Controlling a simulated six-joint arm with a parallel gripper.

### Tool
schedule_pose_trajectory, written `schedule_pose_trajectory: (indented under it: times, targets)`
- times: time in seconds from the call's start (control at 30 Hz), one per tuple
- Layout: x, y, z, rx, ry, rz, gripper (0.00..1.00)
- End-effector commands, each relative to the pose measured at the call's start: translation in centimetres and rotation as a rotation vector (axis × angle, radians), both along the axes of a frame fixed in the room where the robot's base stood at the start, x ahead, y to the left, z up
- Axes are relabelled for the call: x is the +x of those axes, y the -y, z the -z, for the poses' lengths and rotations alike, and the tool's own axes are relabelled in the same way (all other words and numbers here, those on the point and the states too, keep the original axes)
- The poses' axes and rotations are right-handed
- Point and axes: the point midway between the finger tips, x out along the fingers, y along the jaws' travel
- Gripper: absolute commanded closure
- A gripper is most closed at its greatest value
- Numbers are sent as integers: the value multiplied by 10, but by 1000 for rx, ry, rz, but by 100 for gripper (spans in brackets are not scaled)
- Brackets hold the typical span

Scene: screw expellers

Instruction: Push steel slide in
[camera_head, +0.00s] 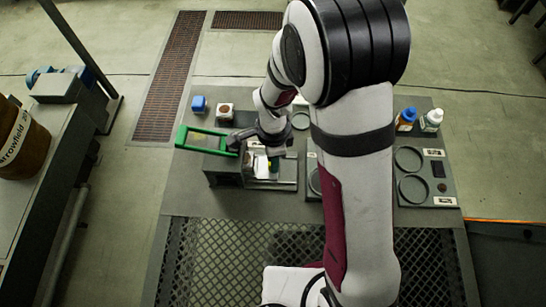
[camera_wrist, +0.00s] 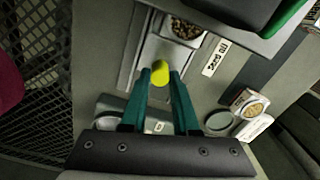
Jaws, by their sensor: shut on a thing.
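My gripper (camera_wrist: 160,80) points down at the bench with its two teal fingers closed on a yellow knob (camera_wrist: 161,68). The knob appears to belong to the steel slide (camera_wrist: 145,48), a pale metal strip beside the dark machine body (camera_wrist: 245,20); their exact join is hidden by the fingers. In the head view my gripper (camera_head: 267,167) is at the right side of the dark box-shaped machine (camera_head: 226,174), partly hidden by my wrist. A green frame (camera_head: 197,137) stands out at the machine's upper left.
A blue cup (camera_head: 199,104) and a white cup with brown contents (camera_head: 225,111) stand behind. A tray with round recesses (camera_head: 409,158) and two bottles (camera_head: 431,120) are at right. My arm hides the bench middle.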

Motion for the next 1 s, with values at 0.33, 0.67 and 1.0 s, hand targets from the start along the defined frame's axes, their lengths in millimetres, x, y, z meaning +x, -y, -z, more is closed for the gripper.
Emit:
schedule_pose_trajectory:
  times: [0.33,0.67,1.0]
  targets:
    - [0,0,0,0,0,1,100]
    - [0,0,-1,0,1,1,100]
    - [1,-41,0,1,1,-2,100]
